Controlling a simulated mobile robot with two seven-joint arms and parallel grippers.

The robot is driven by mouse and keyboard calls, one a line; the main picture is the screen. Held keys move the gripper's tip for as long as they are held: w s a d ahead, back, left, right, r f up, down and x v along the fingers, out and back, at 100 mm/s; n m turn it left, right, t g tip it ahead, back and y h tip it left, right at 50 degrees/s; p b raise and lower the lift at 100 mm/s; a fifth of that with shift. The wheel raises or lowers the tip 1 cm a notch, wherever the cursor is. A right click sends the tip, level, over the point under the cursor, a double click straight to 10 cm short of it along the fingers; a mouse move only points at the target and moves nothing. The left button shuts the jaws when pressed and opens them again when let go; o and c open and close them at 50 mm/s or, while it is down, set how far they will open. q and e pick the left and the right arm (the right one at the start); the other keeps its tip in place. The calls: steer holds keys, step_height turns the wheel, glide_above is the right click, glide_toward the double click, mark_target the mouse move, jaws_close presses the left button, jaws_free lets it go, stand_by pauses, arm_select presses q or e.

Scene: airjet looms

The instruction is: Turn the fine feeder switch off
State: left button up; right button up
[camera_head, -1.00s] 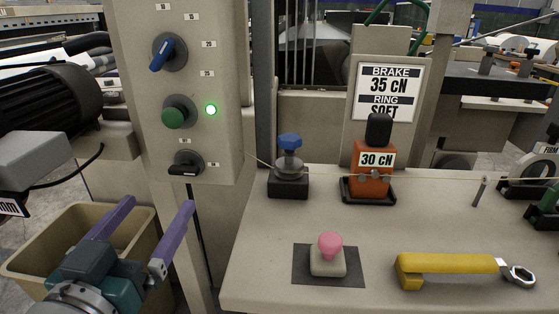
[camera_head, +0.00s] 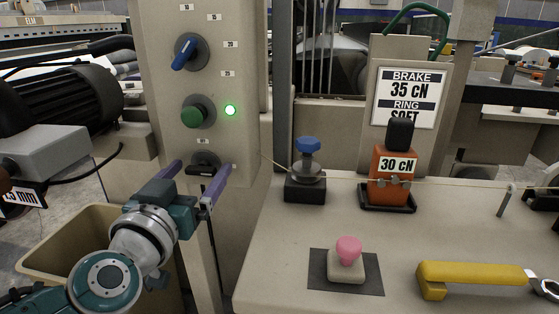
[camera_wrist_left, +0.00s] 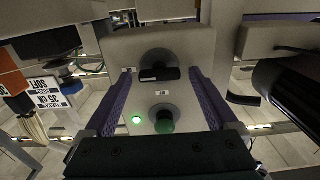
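The control panel (camera_head: 240,140) carries a black rotary switch (camera_head: 203,160) at its bottom, a green button (camera_head: 194,116) beside a lit green lamp (camera_head: 230,110), and a blue rotary switch (camera_head: 187,52) above. Which one is named the fine feeder switch cannot be read. The black switch's handle lies about level. My left gripper (camera_head: 198,169) is open, its purple fingers on either side of the black switch in the picture. In the left wrist view the black switch (camera_wrist_left: 158,73) shows between the open fingers; contact cannot be told. My right gripper is not in view.
A tan bin (camera_head: 62,252) stands below my left arm. On the table (camera_head: 285,255) at right are a blue-topped tensioner (camera_head: 307,165), an orange 30 cN block (camera_head: 392,172), a pink button (camera_head: 347,250) and a yellow-handled tool (camera_head: 470,274). A dark motor (camera_head: 70,100) is at left.

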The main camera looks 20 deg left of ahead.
arm_select(q)
steer(key=c, duration=1.3)
steer(key=shift+n, duration=0.3)
steer(key=n, duration=0.3)
steer(key=shift+n, duration=0.3)
steer(key=n, duration=0.4)
steer(key=shift+a+f, duration=0.1)
steer(key=shift+a, duration=0.05)
steer(key=n+b, duration=0.1)
steer(key=n, duration=0.4)
steer(key=shift+f, duration=0.1)
steer(key=shift+n+b, duration=0.6)
steer(key=shift+n, duration=1.7)
